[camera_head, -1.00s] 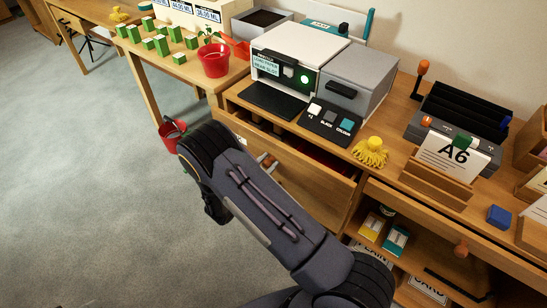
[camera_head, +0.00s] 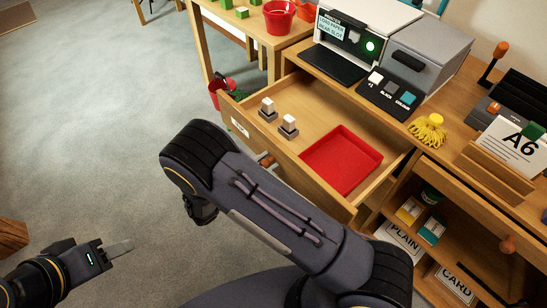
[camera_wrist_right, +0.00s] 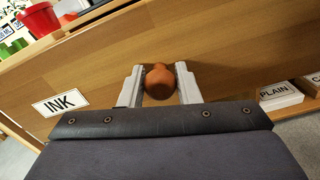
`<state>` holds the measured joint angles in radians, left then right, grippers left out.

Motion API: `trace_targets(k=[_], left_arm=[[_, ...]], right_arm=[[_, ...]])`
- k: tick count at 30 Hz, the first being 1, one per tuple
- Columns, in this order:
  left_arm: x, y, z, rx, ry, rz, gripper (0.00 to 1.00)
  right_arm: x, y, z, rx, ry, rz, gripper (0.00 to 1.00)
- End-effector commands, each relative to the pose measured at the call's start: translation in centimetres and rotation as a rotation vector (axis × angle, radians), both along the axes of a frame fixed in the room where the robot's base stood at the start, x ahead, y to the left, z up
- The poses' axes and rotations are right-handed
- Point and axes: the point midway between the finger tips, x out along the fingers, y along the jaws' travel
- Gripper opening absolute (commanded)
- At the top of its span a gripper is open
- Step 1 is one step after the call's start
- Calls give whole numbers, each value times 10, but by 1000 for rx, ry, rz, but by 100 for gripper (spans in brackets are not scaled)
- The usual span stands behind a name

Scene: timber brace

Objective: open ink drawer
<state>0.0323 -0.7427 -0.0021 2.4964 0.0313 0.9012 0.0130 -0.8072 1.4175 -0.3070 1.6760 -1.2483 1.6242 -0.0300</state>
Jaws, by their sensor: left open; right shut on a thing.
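The ink drawer (camera_head: 300,155) is pulled out from the desk in the head view, with its inside showing. Its front carries an INK label (camera_wrist_right: 60,102) in the right wrist view. My right gripper (camera_wrist_right: 159,80) is shut on the drawer's round orange-brown knob (camera_wrist_right: 160,90), one finger on each side. The knob also shows past my right arm in the head view (camera_head: 266,161); that gripper is hidden there. My left gripper (camera_head: 121,248) is open and empty above the floor at lower left, away from the drawer.
Inside the drawer are two small grey-based blocks (camera_head: 288,127) and a red tray (camera_head: 342,161). A printer (camera_head: 365,35) and a yellow tasselled object (camera_head: 428,130) stand on the desktop. A red bucket (camera_head: 218,96) is left of the drawer.

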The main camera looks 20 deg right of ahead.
Motion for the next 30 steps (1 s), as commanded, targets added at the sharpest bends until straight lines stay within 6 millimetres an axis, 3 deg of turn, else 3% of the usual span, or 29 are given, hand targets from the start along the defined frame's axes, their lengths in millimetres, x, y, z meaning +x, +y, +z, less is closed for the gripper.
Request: trace_targets(k=[15,16,19,30], left_arm=[[0,0,-1,0,0,0,44],[0,0,-1,0,0,0,44],[0,0,-1,0,0,0,44],[0,0,-1,0,0,0,44]], right_arm=[[-3,6,-1,1,3,-1,0],[-3,6,-1,1,3,-1,34],[-3,6,-1,1,3,-1,47],[-4,11,0,1,0,1,50]])
